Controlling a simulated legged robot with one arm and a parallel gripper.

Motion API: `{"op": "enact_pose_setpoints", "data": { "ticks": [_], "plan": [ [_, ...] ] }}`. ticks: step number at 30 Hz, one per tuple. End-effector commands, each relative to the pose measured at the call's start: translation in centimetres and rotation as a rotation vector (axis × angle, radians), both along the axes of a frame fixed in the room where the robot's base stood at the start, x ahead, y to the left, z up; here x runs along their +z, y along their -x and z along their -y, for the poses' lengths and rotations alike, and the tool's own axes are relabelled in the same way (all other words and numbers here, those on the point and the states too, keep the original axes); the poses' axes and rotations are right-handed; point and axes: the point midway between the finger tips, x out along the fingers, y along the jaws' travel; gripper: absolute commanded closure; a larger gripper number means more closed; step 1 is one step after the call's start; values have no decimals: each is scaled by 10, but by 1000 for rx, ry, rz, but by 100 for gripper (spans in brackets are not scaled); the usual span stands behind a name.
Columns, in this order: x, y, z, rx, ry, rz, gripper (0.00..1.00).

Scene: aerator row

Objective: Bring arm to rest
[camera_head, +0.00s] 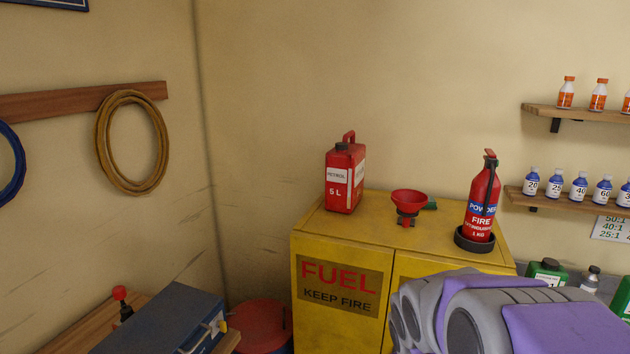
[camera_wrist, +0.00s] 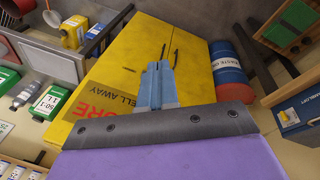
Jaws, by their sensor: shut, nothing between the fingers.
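My gripper (camera_wrist: 158,67) shows in the wrist view with its two grey-blue fingers together and nothing between them. It points at the yellow fuel cabinet (camera_wrist: 112,52), which appears tilted behind the fingers, with open space around the fingertips. In the head view my purple and grey arm is at the lower right, covering part of the cabinet's right door. The fingers cannot be made out in that view. The yellow cabinet (camera_head: 410,238) stands against the back wall there.
On the cabinet stand a red petrol can (camera_head: 345,178), a red funnel (camera_head: 408,202) and a fire extinguisher (camera_head: 483,200). A waste oil drum (camera_wrist: 228,68) is beside it. Shelves (camera_head: 560,200) with bottles are at right. A bench with a blue-grey box (camera_head: 160,320) is lower left.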

Motion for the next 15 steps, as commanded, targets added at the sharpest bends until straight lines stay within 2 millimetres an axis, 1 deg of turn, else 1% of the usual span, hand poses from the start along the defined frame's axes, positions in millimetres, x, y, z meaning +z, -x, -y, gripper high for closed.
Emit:
{"op": "enact_pose_setpoints", "data": {
  "ticks": [1,2,3,6,8,9,12,15],
  "plan": [
    [1,23,-2,-22,-12,-22,100],
    [2,36,-4,-34,-19,-35,100],
    [3,53,-7,-50,-30,-57,100],
    [3,98,-14,-91,-56,-111,100],
    [2,125,-20,-114,-73,-145,100],
    [1,142,-24,-129,-84,-167,100],
    [-2,182,-32,-160,-111,-218,100],
    [-5,213,-39,-182,-133,-258,100]
  ]
}}
